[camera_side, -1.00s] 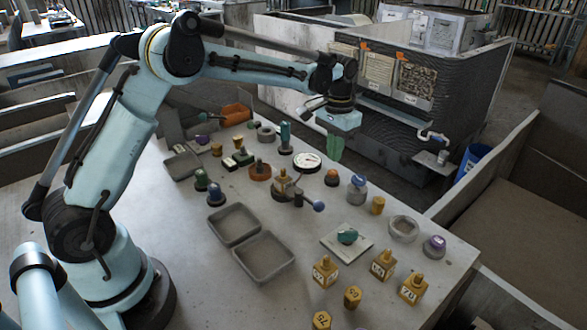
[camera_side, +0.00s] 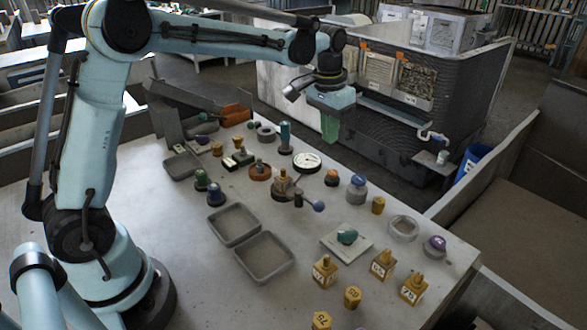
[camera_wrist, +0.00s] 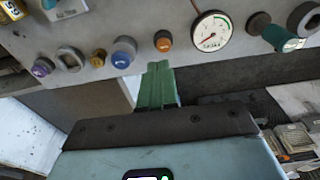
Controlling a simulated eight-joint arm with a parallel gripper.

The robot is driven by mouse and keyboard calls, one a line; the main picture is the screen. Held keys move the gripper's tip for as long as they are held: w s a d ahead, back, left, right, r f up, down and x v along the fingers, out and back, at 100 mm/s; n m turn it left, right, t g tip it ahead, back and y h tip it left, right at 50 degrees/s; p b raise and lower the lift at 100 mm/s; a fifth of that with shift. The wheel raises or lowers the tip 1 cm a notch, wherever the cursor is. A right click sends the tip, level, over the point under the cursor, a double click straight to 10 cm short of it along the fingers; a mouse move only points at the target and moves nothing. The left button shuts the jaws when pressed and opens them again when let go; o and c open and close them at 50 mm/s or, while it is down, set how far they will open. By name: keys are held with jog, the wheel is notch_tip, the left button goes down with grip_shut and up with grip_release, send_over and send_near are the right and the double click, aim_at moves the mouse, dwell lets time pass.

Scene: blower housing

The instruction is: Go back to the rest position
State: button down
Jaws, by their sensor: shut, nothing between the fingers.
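My gripper (camera_side: 330,128) hangs from the arm above the far edge of the table, with its green fingers pointing down. The fingers are together with nothing between them, and it touches nothing that I can see. In the wrist view the green fingers (camera_wrist: 157,85) are side by side and empty, in front of the table's edge. The grey table (camera_side: 190,270) lies below and to the left of the gripper, with its parts standing on it.
A white dial gauge (camera_side: 307,161), a blue-topped part (camera_side: 357,189) and an orange-topped part (camera_side: 332,177) stand near the far edge. Two empty grey trays (camera_side: 264,257) lie mid-table. Yellow weights (camera_side: 352,298) stand at the front. A dark cabinet (camera_side: 400,130) stands behind.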

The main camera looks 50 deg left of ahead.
jog(key=s+d+t, duration=0.2)
jog(key=s+t, duration=0.4)
jog(key=s, duration=1.3)
jog(key=shift+s+r, duration=0.15)
jog(key=shift+r, duration=0.05)
jog(key=c, duration=1.8)
grip_release()
